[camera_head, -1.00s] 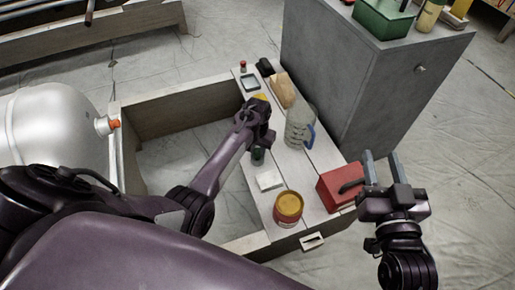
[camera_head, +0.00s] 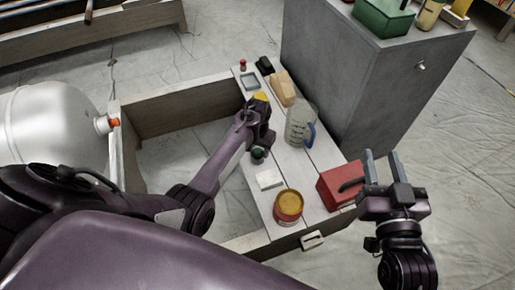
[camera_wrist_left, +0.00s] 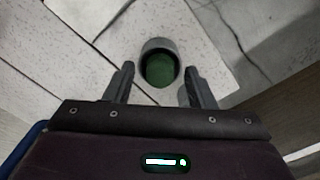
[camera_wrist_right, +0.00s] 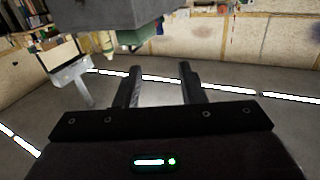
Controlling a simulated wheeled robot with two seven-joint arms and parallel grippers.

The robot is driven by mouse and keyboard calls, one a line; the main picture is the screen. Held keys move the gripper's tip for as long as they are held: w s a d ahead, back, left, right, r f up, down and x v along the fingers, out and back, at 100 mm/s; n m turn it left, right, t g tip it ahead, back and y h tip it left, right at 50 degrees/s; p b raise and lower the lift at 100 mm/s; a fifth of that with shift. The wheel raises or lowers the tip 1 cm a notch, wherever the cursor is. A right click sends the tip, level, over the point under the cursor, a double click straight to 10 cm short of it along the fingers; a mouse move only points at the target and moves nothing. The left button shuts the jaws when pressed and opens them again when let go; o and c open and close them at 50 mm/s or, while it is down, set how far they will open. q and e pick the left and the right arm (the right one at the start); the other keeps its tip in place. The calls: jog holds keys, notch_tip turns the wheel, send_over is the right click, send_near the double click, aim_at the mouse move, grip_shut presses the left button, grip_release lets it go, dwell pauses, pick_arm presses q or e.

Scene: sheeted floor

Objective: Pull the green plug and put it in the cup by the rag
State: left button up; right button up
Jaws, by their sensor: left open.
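A dark grey round cylinder (camera_head: 258,155), with a dark green face or inside, stands on the pale plank top; it also shows in the left wrist view (camera_wrist_left: 159,68). I cannot tell whether this is the green plug in a holder or a cup with green in it. My left gripper (camera_head: 263,142) is open just above it, with the fingers (camera_wrist_left: 158,88) to either side in the wrist view. A pale flat square (camera_head: 269,180), perhaps the rag, lies close by. My right gripper (camera_head: 381,166) is open and empty, clear of the planks.
A clear jug with a blue handle (camera_head: 300,124), a tan block (camera_head: 282,90), a yellow-topped tin (camera_head: 288,207) and a red box (camera_head: 340,186) stand on the planks. A silver tank with an orange stub (camera_head: 112,123) is at left. A grey cabinet (camera_head: 350,80) stands behind.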

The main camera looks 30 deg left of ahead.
jog(key=shift+r, duration=0.1)
pick_arm(q)
notch_tip(320, 180, up, 4)
jog(key=shift+r+p, duration=0.1)
jog(key=shift+p, duration=0.9)
notch_tip(320, 180, up, 4)
jog(key=shift+f+p, duration=0.2)
jog(key=shift+p, duration=0.5)
pick_arm(e)
jog(key=s+d+f+g+h, duration=0.1)
jog(key=s+f+g+h, duration=0.1)
jog(key=s+f+g, duration=0.3)
jog(key=s+d+f+g+h, duration=0.1)
jog(key=s+f+g, duration=0.5)
jog(key=f, duration=0.7)
jog(key=shift+s+d+f+h, duration=0.25)
jog(key=shift+s+f+h, duration=0.15)
jog(key=shift+h, duration=0.2)
